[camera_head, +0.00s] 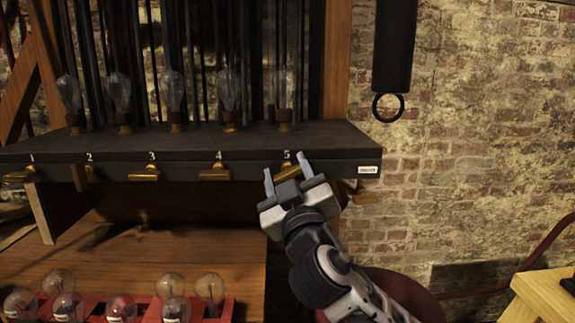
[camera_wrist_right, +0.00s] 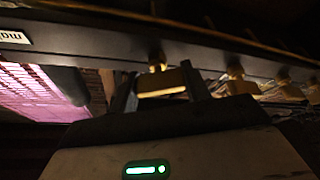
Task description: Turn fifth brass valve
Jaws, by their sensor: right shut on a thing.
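The fifth brass valve (camera_head: 288,173) sits under the number 5 on the front edge of the dark shelf (camera_head: 330,140). Its handle looks slightly tilted, right end higher. My right gripper (camera_head: 290,176) reaches up from the lower right with one finger at each end of the handle, shut on it. In the right wrist view the brass handle (camera_wrist_right: 162,83) lies between the two fingers (camera_wrist_right: 160,88), with its stem behind it. My left gripper is not in view.
Other brass valves line the edge to the left: the fourth (camera_head: 214,172), third (camera_head: 145,174), second (camera_head: 80,177) and first (camera_head: 20,175). Glass bulbs (camera_head: 228,90) stand on the shelf. More bulbs sit in a red rack (camera_head: 227,310) below. A brick wall (camera_head: 470,150) is at right.

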